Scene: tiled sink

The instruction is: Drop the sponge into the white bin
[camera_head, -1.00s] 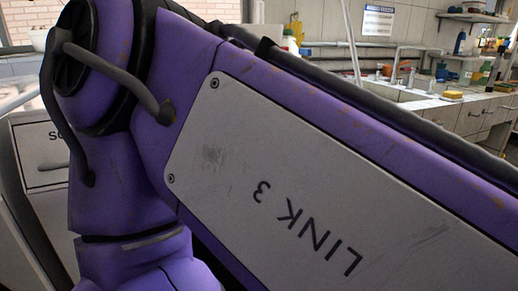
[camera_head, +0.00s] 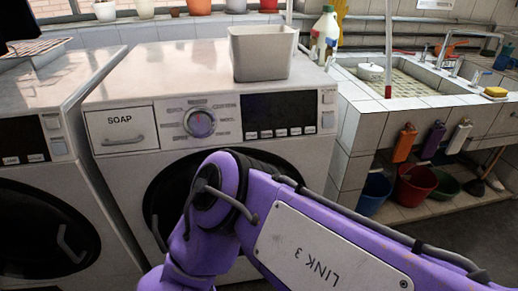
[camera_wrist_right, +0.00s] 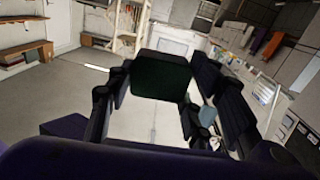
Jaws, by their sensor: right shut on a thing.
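The white bin (camera_head: 262,54) stands upright on top of the middle washing machine in the head view. Its inside is mostly hidden by its front wall. In the right wrist view my right gripper (camera_wrist_right: 153,88) is shut on the sponge (camera_wrist_right: 160,76), seen as a dark green block between the fingers. In the head view my purple right arm crosses the lower middle, in front of the machine, and its gripper is not visible there. A yellow sponge-like block (camera_head: 495,92) also lies on the sink's edge at the right.
The washing machine's top (camera_head: 170,70) is clear left of the bin. Bottles (camera_head: 326,35) stand just right of the bin. The tiled sink (camera_head: 400,82) is further right, with buckets (camera_head: 414,186) below. A wire rack (camera_head: 38,50) sits on the left machine.

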